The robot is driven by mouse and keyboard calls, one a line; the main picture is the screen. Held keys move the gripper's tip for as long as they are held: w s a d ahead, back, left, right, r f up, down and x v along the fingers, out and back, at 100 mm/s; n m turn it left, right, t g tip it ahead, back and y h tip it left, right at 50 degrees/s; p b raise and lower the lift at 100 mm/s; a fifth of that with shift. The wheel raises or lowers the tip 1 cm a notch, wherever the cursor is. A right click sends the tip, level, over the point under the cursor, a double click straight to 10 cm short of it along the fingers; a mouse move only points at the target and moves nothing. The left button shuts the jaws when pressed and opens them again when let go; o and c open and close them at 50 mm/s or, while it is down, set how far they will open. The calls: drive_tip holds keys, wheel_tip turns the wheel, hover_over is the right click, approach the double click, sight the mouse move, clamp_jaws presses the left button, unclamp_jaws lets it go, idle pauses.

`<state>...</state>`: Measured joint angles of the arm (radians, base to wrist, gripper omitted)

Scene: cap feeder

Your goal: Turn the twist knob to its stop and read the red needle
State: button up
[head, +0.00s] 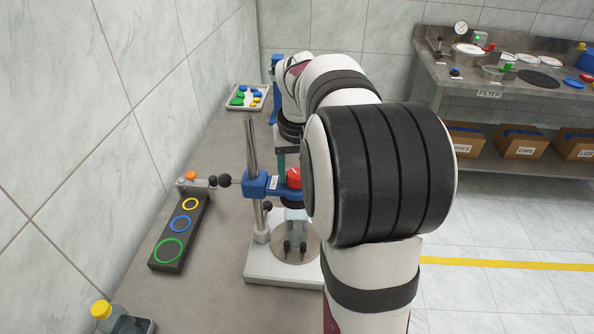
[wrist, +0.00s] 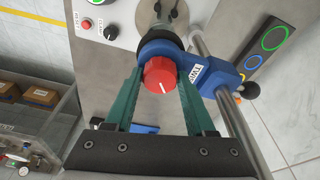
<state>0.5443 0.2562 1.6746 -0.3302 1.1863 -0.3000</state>
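The red twist knob (wrist: 160,74) with a white pointer line sits in a blue clamp (wrist: 200,72) labelled TWIST. In the head view my arm hides most of the gripper. A round white gauge (head: 461,28) stands on the far bench; its needle is too small to make out.
A white stand base (head: 262,266) carries the post (head: 252,145). A dark block with coloured rings (head: 168,246) lies left of it. A tray of caps (head: 247,98) is at the back. A bottle (head: 110,318) stands at the front left. The FILTER bench (head: 450,72) is at the right.

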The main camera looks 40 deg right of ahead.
sight(296, 173)
clamp_jaws()
drive_tip(key=m, duration=0.4)
drive_tip(key=shift+h, duration=0.4)
drive_tip(key=o, duration=0.6)
unclamp_jaws()
drive_tip(key=shift+m+g, duration=0.3)
drive_tip(key=shift+o, duration=0.2)
drive_tip(key=shift+w+d+v, duration=0.1)
drive_tip(key=shift+d+v, duration=0.1)
drive_tip(key=shift+v, duration=0.95)
drive_tip(key=shift+w+d+v, duration=0.15)
drive_tip(key=shift+d+v, duration=0.05)
drive_tip(key=shift+v, duration=0.95)
drive_tip(key=shift+w+d+v, duration=0.1)
drive_tip(key=shift+d+v, duration=0.1)
drive_tip(key=shift+v, duration=0.95)
drive_tip(key=shift+r, duration=0.1)
